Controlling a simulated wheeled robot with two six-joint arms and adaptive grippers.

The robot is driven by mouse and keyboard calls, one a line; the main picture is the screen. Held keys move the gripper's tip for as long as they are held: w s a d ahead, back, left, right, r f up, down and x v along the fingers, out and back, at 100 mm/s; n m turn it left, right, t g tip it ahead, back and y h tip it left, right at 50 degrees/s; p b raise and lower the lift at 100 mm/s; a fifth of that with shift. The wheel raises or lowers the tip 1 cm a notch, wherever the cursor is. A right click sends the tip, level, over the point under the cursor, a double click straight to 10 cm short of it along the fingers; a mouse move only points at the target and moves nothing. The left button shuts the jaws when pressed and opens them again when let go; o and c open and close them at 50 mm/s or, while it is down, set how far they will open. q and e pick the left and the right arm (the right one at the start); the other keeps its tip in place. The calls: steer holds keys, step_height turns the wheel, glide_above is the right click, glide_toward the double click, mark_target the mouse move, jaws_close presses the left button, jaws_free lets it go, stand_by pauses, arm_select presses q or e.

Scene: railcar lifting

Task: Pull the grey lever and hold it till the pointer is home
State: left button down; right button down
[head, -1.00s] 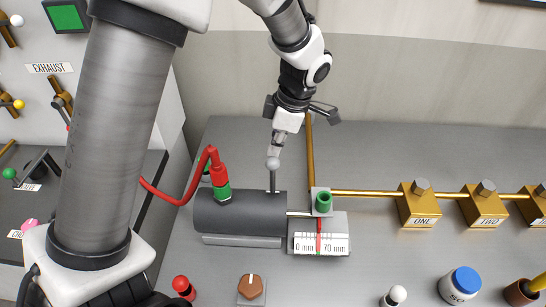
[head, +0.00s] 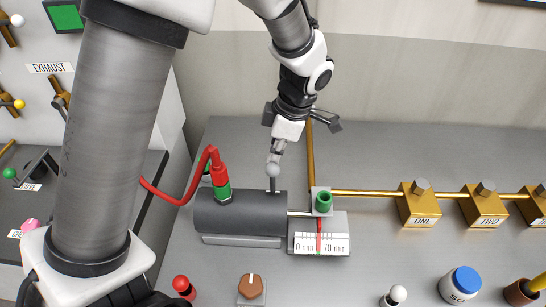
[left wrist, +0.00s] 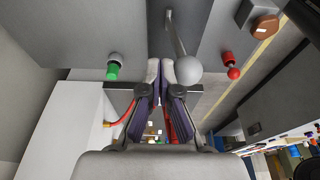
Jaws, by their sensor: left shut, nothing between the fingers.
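The grey lever (head: 272,171) has a round ball end and stands on a dark grey cylinder (head: 240,213). My left gripper (head: 275,150) is shut and empty, with its fingertips at the lever's ball in the head view. In the left wrist view the closed fingers (left wrist: 160,72) are right beside the ball (left wrist: 188,70), not around it; I cannot tell whether they touch. The red pointer (head: 319,241) is near the middle of the white scale (head: 305,246) marked 0 mm to 70 mm, in line with a small green mark. My right gripper is out of view.
A red hose (head: 180,200) runs to a green-and-red connector (head: 221,180) on the cylinder. A brass pipe with blocks ONE (head: 420,205) and TWO (head: 484,207) runs right. A brown knob (head: 251,287) and red knob (head: 183,286) are in front. Bare grey bench lies behind the pipe.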

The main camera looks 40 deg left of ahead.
mark_target(274, 168)
arm_select(q)
steer(key=shift+s+d, duration=0.5)
steer(key=shift+s, duration=0.3)
steer(key=shift+s+d, duration=0.45)
steer(key=shift+s, duration=0.3)
stand_by(3.8)
steer(key=shift+w+a+r+p, duration=0.3)
steer(key=shift+w+r+p, duration=0.15)
steer(key=shift+w+p, duration=0.2)
steer(key=shift+w+a+r, duration=0.1)
steer(key=shift+w+a, duration=0.15)
steer(key=p+v, duration=0.2)
steer(key=a+p+v, duration=0.1)
steer(key=p+v, duration=0.3)
steer(key=v, duration=0.1)
steer(key=shift+s+a+r, duration=0.15)
steer(key=shift+s+a, duration=0.1)
steer(key=shift+s, duration=0.2)
